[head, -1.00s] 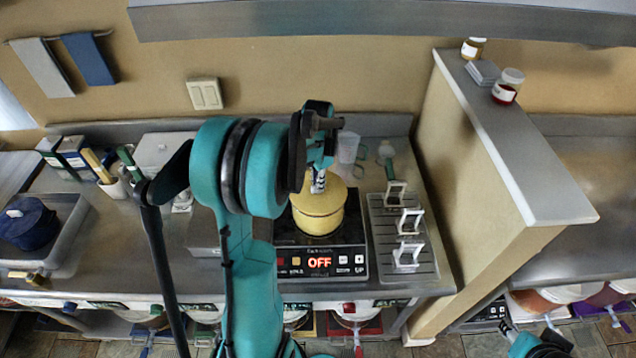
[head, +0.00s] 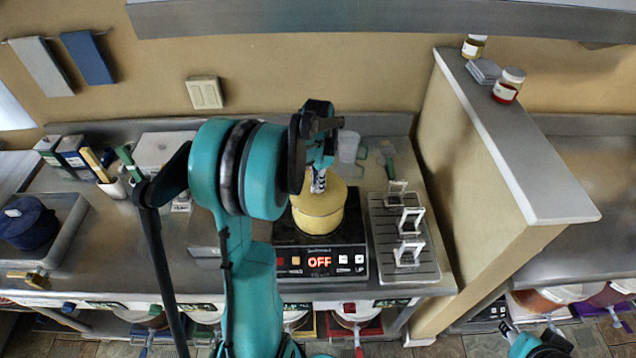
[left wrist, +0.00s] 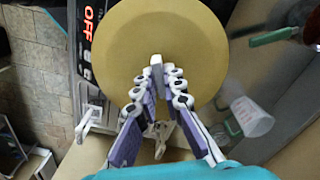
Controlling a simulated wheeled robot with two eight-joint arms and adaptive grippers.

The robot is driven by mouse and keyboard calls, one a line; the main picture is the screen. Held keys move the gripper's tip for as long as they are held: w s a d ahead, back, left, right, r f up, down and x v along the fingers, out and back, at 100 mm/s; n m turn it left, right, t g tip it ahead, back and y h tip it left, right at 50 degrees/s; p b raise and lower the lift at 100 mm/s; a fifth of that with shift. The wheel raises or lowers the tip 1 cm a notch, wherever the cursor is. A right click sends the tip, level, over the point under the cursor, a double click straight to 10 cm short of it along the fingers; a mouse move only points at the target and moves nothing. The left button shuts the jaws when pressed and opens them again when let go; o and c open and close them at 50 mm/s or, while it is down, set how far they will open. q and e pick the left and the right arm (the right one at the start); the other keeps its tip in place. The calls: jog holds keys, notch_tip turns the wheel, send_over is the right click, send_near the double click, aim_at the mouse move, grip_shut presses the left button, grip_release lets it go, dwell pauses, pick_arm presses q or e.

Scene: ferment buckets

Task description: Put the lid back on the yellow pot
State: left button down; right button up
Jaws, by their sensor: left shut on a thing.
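The yellow pot (head: 318,222) stands on the black cooktop. Its yellow lid (head: 333,188) is over the pot's mouth; it also fills the upper middle of the left wrist view (left wrist: 195,35). My left gripper (head: 319,182) points down over the lid. In the left wrist view its fingers (left wrist: 158,78) are closed on the small upright lid handle (left wrist: 157,62). I cannot tell whether the lid rests fully on the rim or sits just above it. A part of my right arm shows at the bottom right of the head view, with its gripper (head: 508,330) small and unclear.
The cooktop (head: 358,250) display reads OFF. A metal rack (head: 415,268) with several white frames stands right of it. A clear measuring cup (head: 349,146) is behind. A partition wall (head: 465,190) rises at the right. A blue pot (head: 28,225) sits far left.

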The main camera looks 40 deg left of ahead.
dwell(0.6)
pick_arm(q)
jog(key=c, duration=1.1)
grip_release()
jog(key=shift+o, duration=0.2)
jog(key=shift+r+p, duration=2.2)
jog(key=shift+r, duration=1.35)
grip_shut()
